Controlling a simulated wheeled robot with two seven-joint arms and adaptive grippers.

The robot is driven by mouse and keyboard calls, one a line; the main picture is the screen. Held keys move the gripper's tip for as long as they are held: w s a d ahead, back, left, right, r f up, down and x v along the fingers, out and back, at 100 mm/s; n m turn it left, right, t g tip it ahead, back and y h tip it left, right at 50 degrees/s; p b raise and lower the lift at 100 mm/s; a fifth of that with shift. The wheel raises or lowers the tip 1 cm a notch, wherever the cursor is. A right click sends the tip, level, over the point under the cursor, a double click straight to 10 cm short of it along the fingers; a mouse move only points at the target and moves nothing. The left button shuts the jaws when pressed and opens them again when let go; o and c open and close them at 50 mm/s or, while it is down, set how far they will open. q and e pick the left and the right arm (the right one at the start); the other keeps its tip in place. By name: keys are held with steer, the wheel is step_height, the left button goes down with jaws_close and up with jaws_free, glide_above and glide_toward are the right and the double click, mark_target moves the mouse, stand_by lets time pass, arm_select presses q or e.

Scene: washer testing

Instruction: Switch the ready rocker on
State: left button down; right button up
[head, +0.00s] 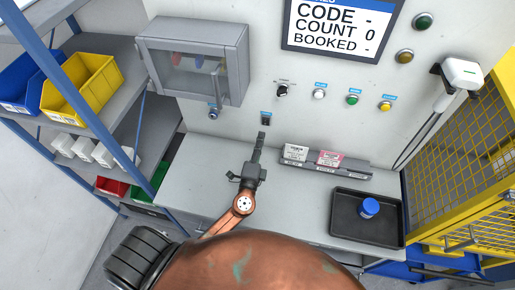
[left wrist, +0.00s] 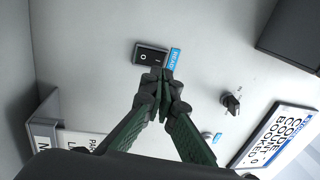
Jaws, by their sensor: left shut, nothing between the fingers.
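The ready rocker (head: 266,118) is a small black switch low on the pale wall panel, above the bench. In the left wrist view the rocker (left wrist: 150,55) shows white marks on its face and a blue label (left wrist: 174,58) beside it. Which side is pressed in, I cannot tell. My left gripper (head: 261,136) is shut and empty, with its fingers pointing at the panel just below the rocker. In the left wrist view its fingertips (left wrist: 160,78) lie close to the rocker's edge; whether they touch it is unclear. My right gripper is not in view.
A selector knob (head: 282,90) and several coloured buttons sit right of the rocker. A clear-fronted box (head: 195,58) juts from the wall at upper left. On the bench are a grey card holder (head: 345,169) and a black tray (head: 345,222) holding a blue-capped item (head: 370,207).

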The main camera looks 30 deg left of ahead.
arm_select(q)
steer(key=shift+p+x, duration=0.55)
steer(key=shift+x, duration=2.05)
steer(key=p, duration=0.1)
steer(key=r+p, duration=0.1)
steer(key=p, duration=0.1)
steer(key=shift+w+a+g+p, duration=0.1)
steer(key=shift+w+g+p, duration=0.2)
steer(key=shift+g, duration=0.1)
steer(key=shift+p, duration=0.4)
steer(key=shift+f+b, duration=0.35)
steer(key=shift+b, duration=0.05)
steer(key=shift+s, duration=0.25)
steer(key=b, duration=0.2)
glide_toward(265, 120)
steer(key=s+d+r, duration=0.1)
steer(key=s+r, duration=0.2)
steer(key=s, duration=0.3)
steer(key=shift+d, duration=0.25)
